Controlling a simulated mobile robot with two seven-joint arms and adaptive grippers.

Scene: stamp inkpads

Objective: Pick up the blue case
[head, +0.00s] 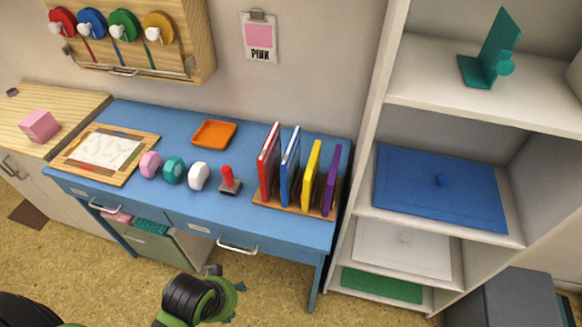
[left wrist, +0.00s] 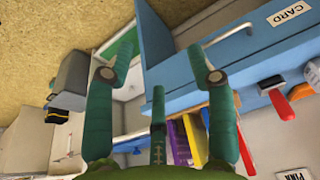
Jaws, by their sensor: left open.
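The blue case (head: 291,158) is a thin upright slab between a red case (head: 269,161) and a yellow case (head: 312,173). A purple case (head: 331,180) stands at the right end. All stand in a wooden rack (head: 282,205) on the blue desk. My left gripper (head: 237,288) is low in front of the desk, apart from the cases. In the left wrist view its green fingers (left wrist: 160,76) are spread with nothing between them. The cases show partly behind the fingers there, including the yellow case (left wrist: 194,137). My right gripper is not in view.
A tall white shelf (head: 372,150) stands just right of the desk, with a blue panel (head: 440,185) on it. A red-handled stamp (head: 228,182) and white, teal and pink pieces lie left of the rack. The desk drawer handle (head: 237,248) juts out.

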